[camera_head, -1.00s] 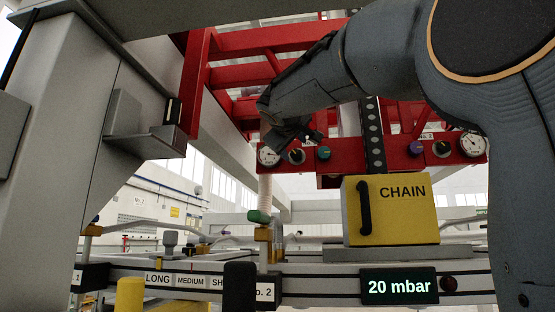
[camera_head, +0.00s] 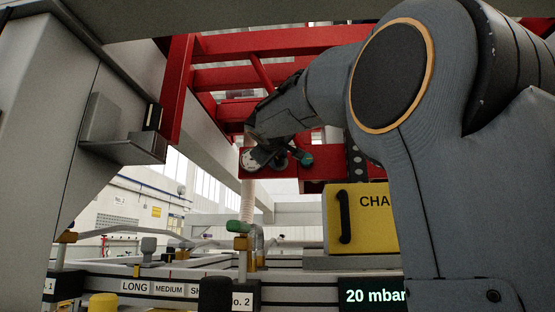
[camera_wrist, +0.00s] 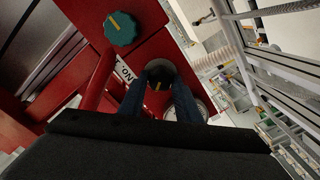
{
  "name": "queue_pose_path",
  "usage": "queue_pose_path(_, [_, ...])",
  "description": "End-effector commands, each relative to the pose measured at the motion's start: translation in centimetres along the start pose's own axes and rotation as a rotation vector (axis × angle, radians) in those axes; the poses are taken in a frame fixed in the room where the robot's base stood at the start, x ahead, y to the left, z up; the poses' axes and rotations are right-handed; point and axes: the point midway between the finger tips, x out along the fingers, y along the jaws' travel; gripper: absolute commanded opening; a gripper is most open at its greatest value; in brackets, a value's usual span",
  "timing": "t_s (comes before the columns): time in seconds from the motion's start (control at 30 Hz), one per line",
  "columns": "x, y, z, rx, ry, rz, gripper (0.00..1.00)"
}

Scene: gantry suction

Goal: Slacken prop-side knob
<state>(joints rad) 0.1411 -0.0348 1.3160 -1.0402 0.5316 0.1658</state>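In the wrist view a dark round knob (camera_wrist: 159,72) with a yellow mark sits on the red panel. My gripper (camera_wrist: 160,86) has its two blue fingers apart, one on each side of this knob, with the tips at or just short of its rim. I cannot tell whether they touch it. A teal knob (camera_wrist: 121,28) sits up and left of it, clear of the fingers; it also shows in the head view (camera_head: 306,158). In the head view my gripper is in front of the red panel's left end and partly hides the dark knob.
A pressure gauge (camera_head: 250,161) sits at the panel's left end, close to my fingers. A pale hose (camera_head: 247,200) hangs below it. A yellow CHAIN box (camera_head: 358,225) and a display reading 20 mbar (camera_head: 373,295) stand lower right. Red beams (camera_head: 270,42) run above.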

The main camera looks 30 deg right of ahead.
Motion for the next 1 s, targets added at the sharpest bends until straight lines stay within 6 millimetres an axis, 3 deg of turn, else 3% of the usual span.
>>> queue_pose_path(0.37, [-0.01, -0.05, 0.01, -0.083, -0.001, -0.001, 0.08])
queue_pose_path(1.0, [-0.02, -0.15, 0.07, -0.53, -0.002, -0.001, 0.08])
